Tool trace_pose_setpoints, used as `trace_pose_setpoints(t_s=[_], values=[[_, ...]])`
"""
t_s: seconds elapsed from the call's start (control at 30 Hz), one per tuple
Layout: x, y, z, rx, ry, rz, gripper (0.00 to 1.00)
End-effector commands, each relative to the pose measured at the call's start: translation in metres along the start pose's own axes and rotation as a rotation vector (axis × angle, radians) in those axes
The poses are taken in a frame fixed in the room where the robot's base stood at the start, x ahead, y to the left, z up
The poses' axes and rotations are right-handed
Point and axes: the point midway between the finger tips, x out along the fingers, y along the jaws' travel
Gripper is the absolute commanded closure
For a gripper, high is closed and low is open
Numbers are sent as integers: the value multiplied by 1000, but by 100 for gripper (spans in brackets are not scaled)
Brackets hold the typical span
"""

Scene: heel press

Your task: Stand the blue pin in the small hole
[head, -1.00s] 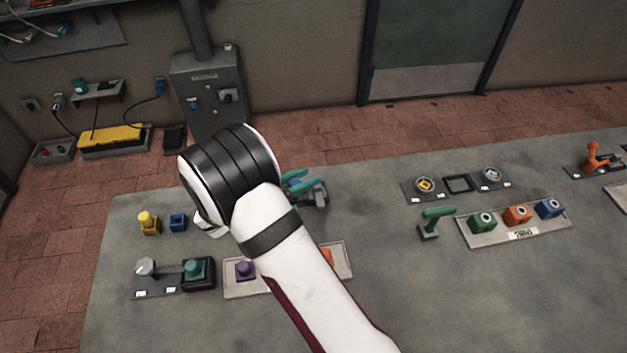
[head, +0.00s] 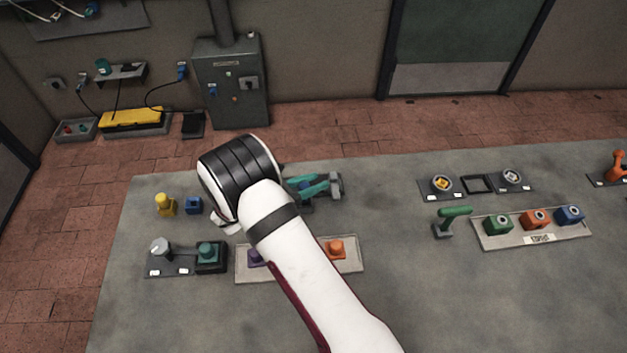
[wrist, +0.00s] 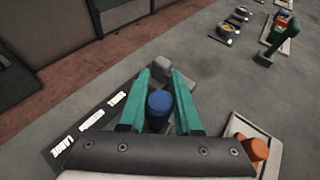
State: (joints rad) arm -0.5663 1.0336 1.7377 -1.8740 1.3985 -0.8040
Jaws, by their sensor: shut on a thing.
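The blue pin (wrist: 159,103) is between the teal fingers of my gripper (wrist: 162,75) in the wrist view, its round top facing the camera. My gripper is shut on it. In the head view the gripper (head: 324,184) is at the back of the table, over a dark plate; only a little blue shows between its fingers. In the wrist view the dark plate (wrist: 88,132) carries several white labels, and a grey block (wrist: 163,70) stands just beyond the fingertips. The small hole cannot be made out; the gripper and pin cover much of the plate. Whether the pin touches the plate I cannot tell.
A pale tray (head: 300,262) with an orange peg (head: 336,248) and a purple peg (head: 256,257) lies nearer. A yellow peg (head: 165,204) and blue block (head: 194,205) stand left. A green lever (head: 453,218) stands right.

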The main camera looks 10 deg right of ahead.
Motion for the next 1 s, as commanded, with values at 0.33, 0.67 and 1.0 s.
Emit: trace_pose_setpoints(t_s=[0.33,0.67,1.0], values=[[1,0,-3,0,0,0,100],[3,0,-7,0,0,0,100],[4,0,-11,0,0,0,100]])
